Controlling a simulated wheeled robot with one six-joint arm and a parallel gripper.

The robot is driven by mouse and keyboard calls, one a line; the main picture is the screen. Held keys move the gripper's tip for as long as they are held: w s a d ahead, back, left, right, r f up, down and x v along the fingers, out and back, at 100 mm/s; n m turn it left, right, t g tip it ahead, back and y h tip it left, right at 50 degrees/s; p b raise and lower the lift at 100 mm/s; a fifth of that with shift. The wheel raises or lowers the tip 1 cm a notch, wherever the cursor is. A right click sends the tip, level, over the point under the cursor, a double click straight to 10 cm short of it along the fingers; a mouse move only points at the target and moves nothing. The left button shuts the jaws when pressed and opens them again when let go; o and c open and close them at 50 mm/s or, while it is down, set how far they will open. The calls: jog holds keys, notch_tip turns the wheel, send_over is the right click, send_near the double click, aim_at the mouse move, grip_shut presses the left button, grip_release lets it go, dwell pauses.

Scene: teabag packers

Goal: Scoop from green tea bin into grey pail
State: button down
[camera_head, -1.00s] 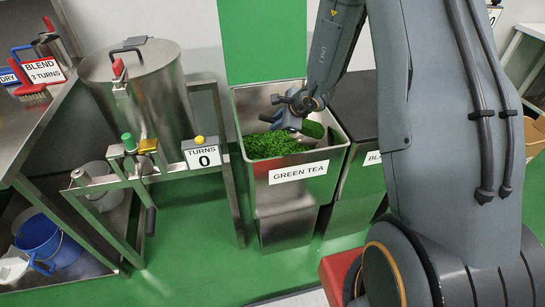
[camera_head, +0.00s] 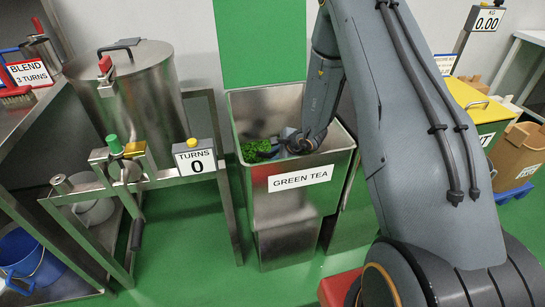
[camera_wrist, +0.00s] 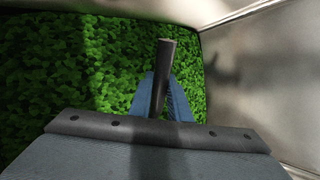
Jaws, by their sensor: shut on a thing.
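The open steel green tea bin (camera_head: 302,207), labelled GREEN TEA, holds loose green leaf (camera_head: 254,150). My gripper (camera_head: 290,143) is down inside the bin's mouth, above or at the leaf. In the wrist view my blue fingers are shut on a dark handle (camera_wrist: 163,65), taken to be the scoop's. The scoop's bowl is hidden, so its load cannot be told. The leaf (camera_wrist: 50,65) fills the left and middle of the wrist view, with the bin's steel wall (camera_wrist: 260,80) at right. A grey pail (camera_head: 95,210) stands under the steel drum at left.
A steel drum (camera_head: 140,110) with a crank and a TURNS 0 counter (camera_head: 195,157) stands left of the bin. A blue pail (camera_head: 35,255) is on the low shelf. Right are a yellow-lidded bin (camera_head: 480,105) and a cardboard box (camera_head: 520,150). Green floor is clear in front.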

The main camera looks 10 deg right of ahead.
notch_tip(320, 180, up, 42)
jog(key=p, duration=2.5)
jog(key=shift+f, duration=0.15)
